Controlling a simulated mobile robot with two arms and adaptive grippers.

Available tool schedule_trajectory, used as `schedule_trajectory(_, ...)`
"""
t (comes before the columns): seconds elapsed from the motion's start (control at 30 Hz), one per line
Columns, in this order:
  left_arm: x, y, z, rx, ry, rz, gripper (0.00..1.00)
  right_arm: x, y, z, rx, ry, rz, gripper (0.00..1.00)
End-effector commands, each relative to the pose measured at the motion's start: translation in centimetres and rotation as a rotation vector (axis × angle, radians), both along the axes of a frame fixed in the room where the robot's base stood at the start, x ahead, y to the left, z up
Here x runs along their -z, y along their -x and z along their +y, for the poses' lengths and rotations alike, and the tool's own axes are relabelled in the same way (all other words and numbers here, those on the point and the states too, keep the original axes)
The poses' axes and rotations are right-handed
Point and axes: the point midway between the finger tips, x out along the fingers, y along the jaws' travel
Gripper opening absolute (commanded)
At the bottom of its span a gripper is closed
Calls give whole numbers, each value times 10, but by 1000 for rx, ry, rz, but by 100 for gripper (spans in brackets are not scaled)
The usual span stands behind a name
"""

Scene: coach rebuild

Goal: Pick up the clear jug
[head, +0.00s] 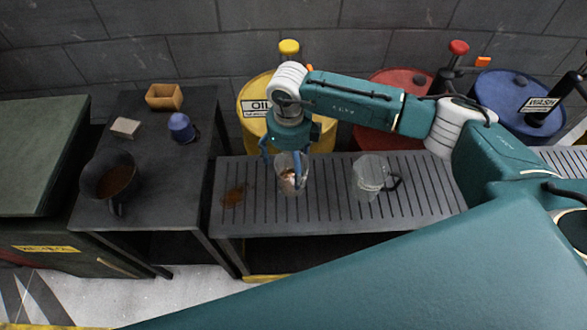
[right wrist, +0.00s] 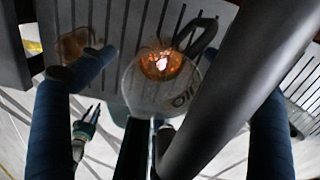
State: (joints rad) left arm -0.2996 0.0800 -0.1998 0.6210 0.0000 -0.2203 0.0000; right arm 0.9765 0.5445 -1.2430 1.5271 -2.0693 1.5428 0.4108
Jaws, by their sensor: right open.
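A clear jug (head: 369,180) with a dark handle stands upright on the slatted metal bench in the head view. A second clear vessel (head: 303,181) with brown-orange contents stands to its left. My right gripper (head: 283,172) points down at this second vessel, apart from the jug, its fingers open. In the right wrist view the vessel (right wrist: 138,90) shows between the spread fingers of my right gripper (right wrist: 160,120). A dark handle shows at its upper right; I cannot tell which vessel it belongs to.
The slatted bench (head: 330,215) has a brown stain (head: 235,195) at its left. Yellow, red and blue drums stand behind.

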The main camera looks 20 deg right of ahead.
Motion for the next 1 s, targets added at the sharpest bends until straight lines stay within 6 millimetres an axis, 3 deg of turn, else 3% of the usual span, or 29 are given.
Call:
schedule_trajectory(0.23, -1, -7, -1, -1, 1, -10, 35, 2, 0, 0, 0, 0, -1, 91)
schedule_trajectory(0.6, 0, 0, 0, -1, 0, 0, 35, 1, -1, 0, 0, -1, -2, 19)
schedule_trajectory(1.0, 2, 2, 0, 0, 1, 2, 35, -1, -1, 0, 0, -1, -3, 19)
